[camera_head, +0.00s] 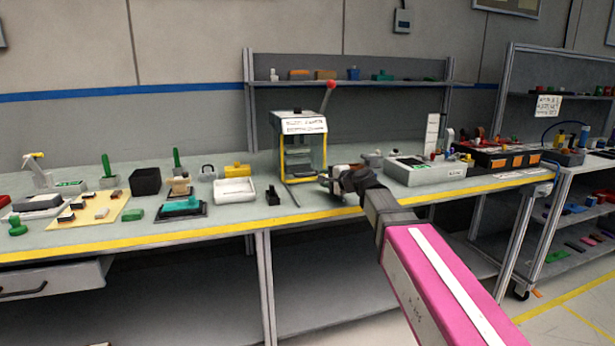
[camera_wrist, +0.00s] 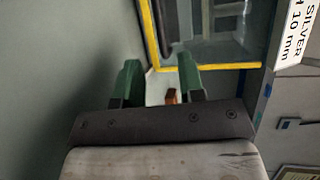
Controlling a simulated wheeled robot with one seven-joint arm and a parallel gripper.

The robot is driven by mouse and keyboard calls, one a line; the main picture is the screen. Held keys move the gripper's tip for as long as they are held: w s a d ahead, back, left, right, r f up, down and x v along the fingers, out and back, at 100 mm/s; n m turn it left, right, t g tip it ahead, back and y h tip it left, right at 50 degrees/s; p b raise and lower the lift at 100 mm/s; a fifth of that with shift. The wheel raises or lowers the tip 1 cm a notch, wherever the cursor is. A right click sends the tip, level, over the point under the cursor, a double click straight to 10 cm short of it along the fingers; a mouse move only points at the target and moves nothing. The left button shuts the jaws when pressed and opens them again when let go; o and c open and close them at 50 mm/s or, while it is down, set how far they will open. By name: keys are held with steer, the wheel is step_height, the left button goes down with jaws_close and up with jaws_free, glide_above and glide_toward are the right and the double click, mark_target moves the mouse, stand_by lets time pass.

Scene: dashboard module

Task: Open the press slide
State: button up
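The press (camera_head: 299,124) stands on the bench near the middle, a grey box with a yellow-framed clear front, a label and a red-knobbed lever. A thin dark bar (camera_head: 291,196) sticks out from its base toward the bench front. I cannot tell whether this is the slide. My gripper (camera_head: 328,180) is just right of the press's lower front. In the wrist view its two green fingers (camera_wrist: 158,78) stand apart, near the yellow frame (camera_wrist: 152,42). A pale surface and a small orange piece (camera_wrist: 171,97) show between them; I cannot tell whether either is touched.
A white tray (camera_head: 219,197), a small black block (camera_head: 272,196) and a yellow block (camera_head: 237,170) lie left of the press. A grey-white box (camera_head: 425,172) stands right of my gripper. A shelf with small parts is behind. The bench has a yellow front edge (camera_head: 200,236).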

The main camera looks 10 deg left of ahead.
mark_target(310, 175)
steer(key=x, duration=0.9)
steer(key=shift+w+a+f, duration=0.1)
steer(key=shift+a, duration=0.05)
jaws_close()
